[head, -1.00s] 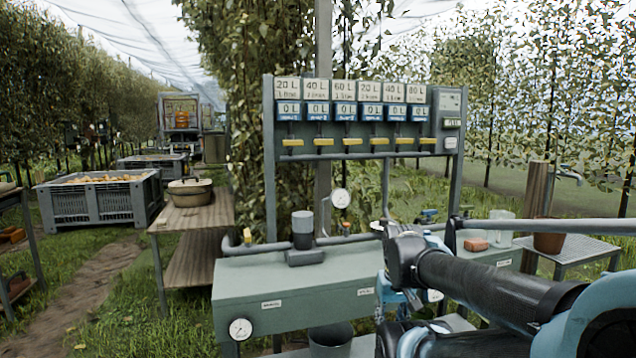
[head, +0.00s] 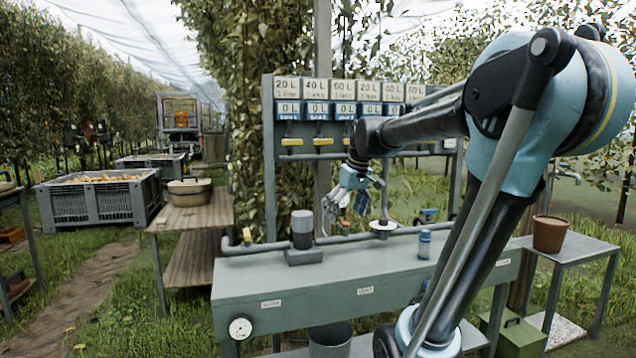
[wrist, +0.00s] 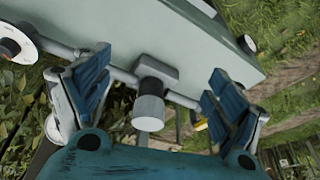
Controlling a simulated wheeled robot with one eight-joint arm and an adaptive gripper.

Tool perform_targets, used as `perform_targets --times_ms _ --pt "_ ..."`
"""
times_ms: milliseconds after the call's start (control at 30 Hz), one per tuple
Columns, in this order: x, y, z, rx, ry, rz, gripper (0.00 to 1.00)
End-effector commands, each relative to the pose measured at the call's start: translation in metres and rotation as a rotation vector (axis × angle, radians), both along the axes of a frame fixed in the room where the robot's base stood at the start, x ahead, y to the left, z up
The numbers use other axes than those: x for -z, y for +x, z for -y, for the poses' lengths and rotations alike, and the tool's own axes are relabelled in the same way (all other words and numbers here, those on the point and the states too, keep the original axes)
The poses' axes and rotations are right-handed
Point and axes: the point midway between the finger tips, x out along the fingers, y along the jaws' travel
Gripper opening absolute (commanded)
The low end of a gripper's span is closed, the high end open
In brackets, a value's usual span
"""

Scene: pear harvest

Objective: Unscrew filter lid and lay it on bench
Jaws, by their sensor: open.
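The filter (head: 302,242) stands upright on the grey-green bench (head: 300,285), with a lighter grey cylindrical lid (head: 302,216) on top. The lid appears seated on the dark body. My gripper (head: 342,208) is above the bench, to the right of the filter in the head view. In the wrist view the lid (wrist: 150,112) shows between my two spread blue fingers (wrist: 157,70), with nothing between them in contact. My gripper is open and empty. I cannot tell the exact gap from the fingers to the lid.
A pipe (head: 270,246) runs along the bench's back edge. The front left bench top is clear. A panel with yellow handles (head: 291,142) rises behind.

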Motion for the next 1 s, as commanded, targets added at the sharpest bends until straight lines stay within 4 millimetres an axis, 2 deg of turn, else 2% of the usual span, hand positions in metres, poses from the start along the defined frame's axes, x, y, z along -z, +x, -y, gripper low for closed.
perform_targets --times_ms 33,200,400,500,667,767,1000 --pt "-0.012 0.019 -0.01 -0.036 0.006 0.008 0.87" --pt "-0.045 0.073 -0.043 -0.16 0.021 0.039 0.87" --pt "-0.067 0.117 -0.073 -0.263 0.033 0.068 0.87" --pt "-0.073 0.128 -0.081 -0.292 0.036 0.077 0.87" --pt "-0.073 0.136 -0.087 -0.309 0.038 0.082 0.87" --pt "-0.065 0.138 -0.09 -0.309 0.038 0.082 0.87" --pt "-0.032 0.146 -0.1 -0.309 0.038 0.082 0.87"
